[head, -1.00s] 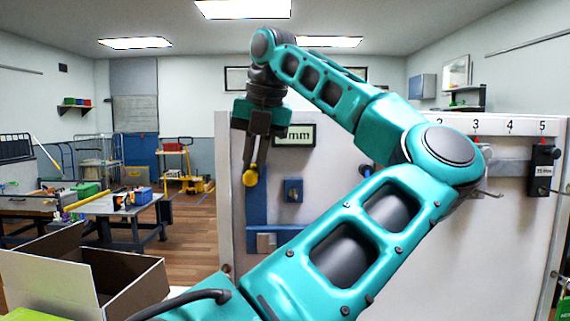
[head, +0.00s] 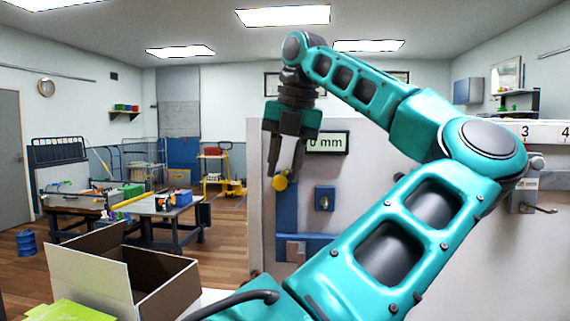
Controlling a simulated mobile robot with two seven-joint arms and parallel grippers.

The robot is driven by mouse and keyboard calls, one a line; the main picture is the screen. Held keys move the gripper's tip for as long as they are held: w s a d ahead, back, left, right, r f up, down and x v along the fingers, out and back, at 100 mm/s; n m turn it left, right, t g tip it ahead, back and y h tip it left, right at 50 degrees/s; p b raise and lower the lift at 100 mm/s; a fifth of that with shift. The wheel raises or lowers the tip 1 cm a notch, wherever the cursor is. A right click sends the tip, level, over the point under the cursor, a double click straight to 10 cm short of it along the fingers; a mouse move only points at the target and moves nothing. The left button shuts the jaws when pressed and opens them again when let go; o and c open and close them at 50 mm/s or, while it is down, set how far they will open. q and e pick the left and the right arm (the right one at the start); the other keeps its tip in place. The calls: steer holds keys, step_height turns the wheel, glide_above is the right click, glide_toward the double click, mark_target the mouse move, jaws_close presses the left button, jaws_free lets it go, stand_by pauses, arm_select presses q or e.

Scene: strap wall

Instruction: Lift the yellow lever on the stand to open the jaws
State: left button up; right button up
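The lever's round yellow knob (head: 280,183) shows in the head view, in front of the left part of the pale wall panel. The rest of the lever is mostly hidden by my gripper. The blue stand (head: 284,222) runs down below the knob, with a grey metal block (head: 291,249) low on it. I cannot tell the state of the jaws. Whether a finger touches the knob or lever is unclear.
A display (head: 328,142) ending in "0 mm" is partly covered by my gripper. A blue block (head: 324,198) is mounted beside the stand. An open cardboard box (head: 165,290) stands at the lower left.

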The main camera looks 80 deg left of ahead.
arm_select(q)
steer(key=shift+o, duration=0.3)
steer(key=v, duration=1.3)
steer(key=shift+f, duration=0.1)
